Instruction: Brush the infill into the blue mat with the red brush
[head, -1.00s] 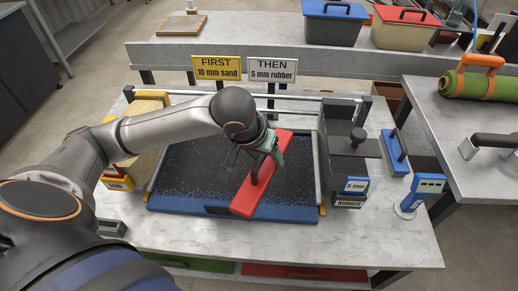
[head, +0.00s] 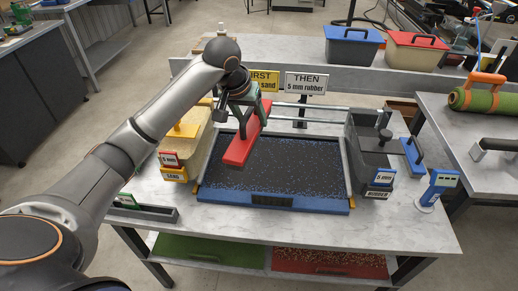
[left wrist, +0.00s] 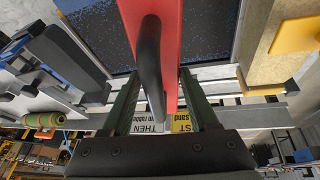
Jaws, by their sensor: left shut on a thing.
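My left gripper (head: 240,104) is shut on the black handle (left wrist: 149,60) of the red brush (head: 240,150), seen at the back left of the blue mat. The red brush body also shows close up in the left wrist view (left wrist: 172,40), the handle between the green fingers (left wrist: 160,100). I cannot tell whether the brush touches the mat or hangs just above it. The blue mat (head: 270,198) lies in a tray; dark infill (head: 290,170) covers most of it, with blue specks showing, most along the front and edges. My right gripper is out of view.
A sand hopper (head: 185,140) stands left of the mat, and a grey rubber hopper (head: 368,150) right. Signs (head: 306,83) and a rail stand behind. The bench front is partly clear.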

